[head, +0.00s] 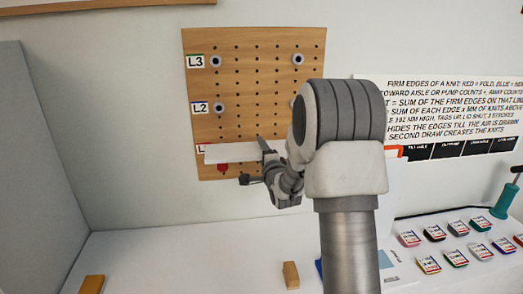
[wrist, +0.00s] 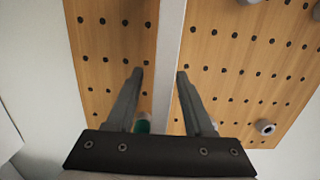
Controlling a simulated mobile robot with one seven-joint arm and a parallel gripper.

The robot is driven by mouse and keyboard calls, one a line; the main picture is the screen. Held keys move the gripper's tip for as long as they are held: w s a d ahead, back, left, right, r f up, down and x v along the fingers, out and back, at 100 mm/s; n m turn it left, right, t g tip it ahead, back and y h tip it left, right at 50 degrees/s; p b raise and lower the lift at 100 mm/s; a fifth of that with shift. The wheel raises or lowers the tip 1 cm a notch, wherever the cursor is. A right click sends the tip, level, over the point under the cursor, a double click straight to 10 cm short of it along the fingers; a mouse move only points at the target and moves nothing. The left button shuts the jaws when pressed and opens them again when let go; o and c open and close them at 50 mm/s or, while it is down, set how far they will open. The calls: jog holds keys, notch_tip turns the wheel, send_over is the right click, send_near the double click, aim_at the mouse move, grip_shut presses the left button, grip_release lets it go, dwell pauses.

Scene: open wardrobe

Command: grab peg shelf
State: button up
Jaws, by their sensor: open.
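The peg shelf (head: 232,153) is a thin white board on the low part of the wooden pegboard (head: 257,75), level with the lowest label. In the wrist view the white shelf (wrist: 172,45) appears edge-on as a pale strip running up the picture. My gripper (head: 254,164) is at the shelf's right part in the head view. Its fingers (wrist: 159,72) are apart, one on each side of the strip; I cannot tell whether either touches it. My arm hides the shelf's right end in the head view.
Round grey pegs (head: 216,61) sit at the L3 and L2 rows. A red piece (head: 223,168) shows below the shelf. A printed sign (head: 450,100) hangs at the right. Several coloured tagged items (head: 433,233) and wooden blocks (head: 291,275) lie on the white counter (head: 180,255).

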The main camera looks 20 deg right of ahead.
jog(key=shift+c, duration=0.3)
grip_shut()
dwell(1.1)
